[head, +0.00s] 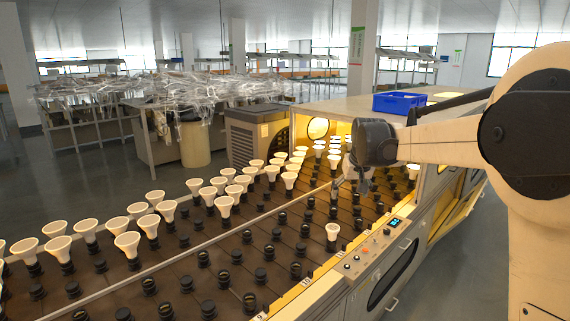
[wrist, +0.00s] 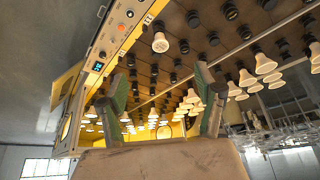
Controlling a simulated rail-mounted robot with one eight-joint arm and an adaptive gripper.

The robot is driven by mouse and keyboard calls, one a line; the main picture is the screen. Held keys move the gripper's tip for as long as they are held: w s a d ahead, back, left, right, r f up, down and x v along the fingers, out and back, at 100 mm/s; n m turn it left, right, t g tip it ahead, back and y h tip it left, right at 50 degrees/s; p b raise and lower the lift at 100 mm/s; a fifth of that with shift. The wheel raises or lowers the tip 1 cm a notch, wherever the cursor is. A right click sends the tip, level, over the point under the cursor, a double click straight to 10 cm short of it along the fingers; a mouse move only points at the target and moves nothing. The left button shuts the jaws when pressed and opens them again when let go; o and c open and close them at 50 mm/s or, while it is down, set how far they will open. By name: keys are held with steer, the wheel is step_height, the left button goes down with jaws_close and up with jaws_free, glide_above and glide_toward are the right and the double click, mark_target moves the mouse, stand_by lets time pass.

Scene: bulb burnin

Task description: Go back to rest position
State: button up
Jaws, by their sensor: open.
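My gripper (head: 362,186) hangs above the rack of sockets (head: 215,262), near its far right part. In the wrist view, which looks upside down, my gripper (wrist: 160,80) has its two green-padded fingers wide apart with nothing between them. A lone white bulb (head: 332,231) sits upright in a socket at the front right, beside the control panel. It also shows in the wrist view (wrist: 160,42), apart from the fingers. Several other white bulbs (head: 224,205) stand in rows along the rack's back side. Many black sockets in front are empty.
A control panel (head: 376,244) with a small display sits on the rack's front edge. A lit chamber (head: 318,128) and a blue crate (head: 398,103) on its top stand behind my arm. A wrapped pile (head: 205,88) lies at the back left. The floor at left is clear.

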steer(key=s+r+t, duration=0.1)
steer(key=s+r, duration=0.2)
steer(key=s, duration=1)
steer(key=s+r, duration=0.2)
steer(key=s, duration=1)
steer(key=s+f, duration=0.4)
steer(key=s, duration=0.6)
steer(key=s+f+t, duration=0.1)
steer(key=s+f, duration=0.4)
steer(key=s, duration=0.4)
steer(key=shift+s+m, duration=0.3)
steer(key=shift+s, duration=0.1)
